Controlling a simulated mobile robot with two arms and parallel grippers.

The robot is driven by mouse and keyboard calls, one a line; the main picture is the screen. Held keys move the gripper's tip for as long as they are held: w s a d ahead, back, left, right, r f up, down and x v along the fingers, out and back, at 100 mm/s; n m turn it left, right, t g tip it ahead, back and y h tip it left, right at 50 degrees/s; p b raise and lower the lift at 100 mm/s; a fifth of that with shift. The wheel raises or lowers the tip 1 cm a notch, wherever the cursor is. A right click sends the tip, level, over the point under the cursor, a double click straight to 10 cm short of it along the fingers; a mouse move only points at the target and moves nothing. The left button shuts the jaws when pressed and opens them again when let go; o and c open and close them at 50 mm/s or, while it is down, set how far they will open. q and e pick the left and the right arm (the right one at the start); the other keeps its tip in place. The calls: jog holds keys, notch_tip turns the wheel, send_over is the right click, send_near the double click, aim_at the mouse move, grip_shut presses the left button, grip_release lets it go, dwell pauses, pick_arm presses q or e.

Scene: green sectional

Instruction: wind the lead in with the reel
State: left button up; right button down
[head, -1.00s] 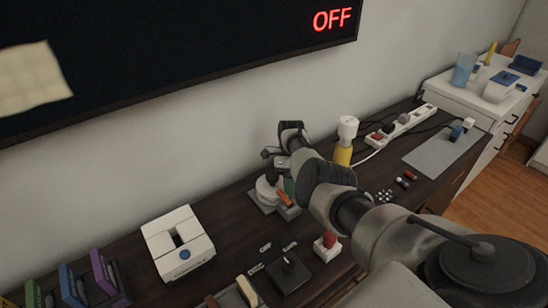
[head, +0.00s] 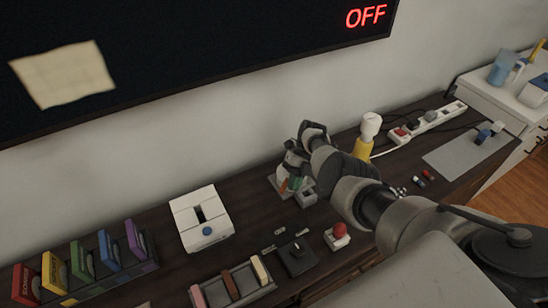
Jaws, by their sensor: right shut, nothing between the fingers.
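The reel is most likely the small pale device (head: 280,184) with orange and green parts on the dark wooden counter. My right gripper (head: 291,160) is over it, reaching in from the right, and its shut fingers hold nothing. The gripper and wrist cover the top of the device, so I cannot tell whether the fingers touch it. I cannot make out the lead at the device. My left gripper is not in view.
A yellow lamp with a white bulb (head: 370,126) and a white power strip (head: 428,122) stand behind my arm. A red button (head: 338,234), black switch box (head: 297,257), white cartridge machine (head: 201,218) and colored cartridge rack (head: 98,284) line the counter. A wall screen reads OFF.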

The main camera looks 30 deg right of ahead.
jog(key=shift+w+a+m+t+p, duration=0.2)
jog(key=shift+a+m+t+p, duration=0.2)
jog(key=shift+m, duration=0.3)
jog(key=shift+y, duration=0.3)
jog(key=shift+s+d+r+p, duration=0.1)
jog(key=shift+s+d+p, duration=0.1)
jog(key=shift+p, duration=0.1)
jog(key=s+p, duration=0.1)
jog(key=s+d+p, duration=0.2)
jog(key=p, duration=0.1)
jog(key=shift+s+d+r, duration=0.1)
jog(key=shift+s+r, duration=0.15)
jog(key=shift+r, duration=0.05)
jog(key=s+d+r+p, duration=0.1)
jog(key=d+r+p, duration=0.1)
jog(key=d+r, duration=0.3)
notch_tip(320, 180, up, 2)
jog(key=shift+s+r+p, duration=0.1)
jog(key=shift+s+p, duration=0.2)
jog(key=shift+p, duration=0.1)
jog(key=shift+d, duration=0.1)
